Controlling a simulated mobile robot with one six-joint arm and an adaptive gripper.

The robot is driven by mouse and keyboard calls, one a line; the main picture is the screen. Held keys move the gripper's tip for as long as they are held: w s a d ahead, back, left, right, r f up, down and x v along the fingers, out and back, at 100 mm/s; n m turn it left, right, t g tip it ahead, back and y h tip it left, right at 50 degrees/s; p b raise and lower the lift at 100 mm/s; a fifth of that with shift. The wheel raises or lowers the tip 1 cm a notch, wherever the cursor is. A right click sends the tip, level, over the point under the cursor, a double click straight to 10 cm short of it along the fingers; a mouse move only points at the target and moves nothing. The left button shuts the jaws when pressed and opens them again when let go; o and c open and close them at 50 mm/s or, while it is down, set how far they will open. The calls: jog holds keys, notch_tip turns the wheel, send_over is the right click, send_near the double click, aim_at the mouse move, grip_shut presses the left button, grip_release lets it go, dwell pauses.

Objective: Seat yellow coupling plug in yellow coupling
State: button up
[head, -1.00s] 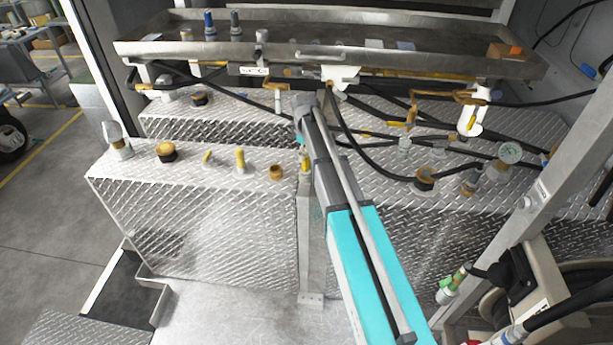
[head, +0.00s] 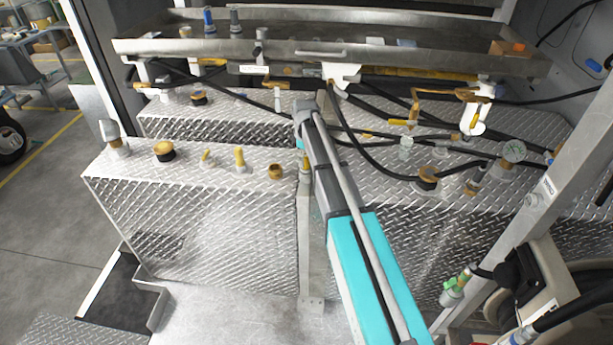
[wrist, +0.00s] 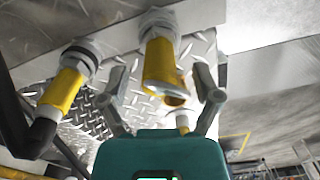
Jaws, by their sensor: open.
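In the wrist view my gripper (wrist: 160,98) is open, with one finger on each side of a yellow fitting (wrist: 161,68). This fitting hangs from a grey collar under a pale metal edge, its rounded end toward me. I cannot tell whether the fingers touch it. A second yellow fitting (wrist: 62,88) with a black end hangs to its left. Which of them is the yellow coupling and which the plug is unclear. A small yellow tip (wrist: 182,122) shows below, between the fingers. In the head view my arm reaches toward the tray, and my fingers cannot be made out.
A long metal tray (head: 200,50) runs across the back, with black hoses beneath it. A diamond-plate box (head: 195,225) with several caps stands left of my arm.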

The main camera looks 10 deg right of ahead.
jog(key=shift+f+b, duration=0.65)
jog(key=shift+f, duration=0.3)
grip_shut()
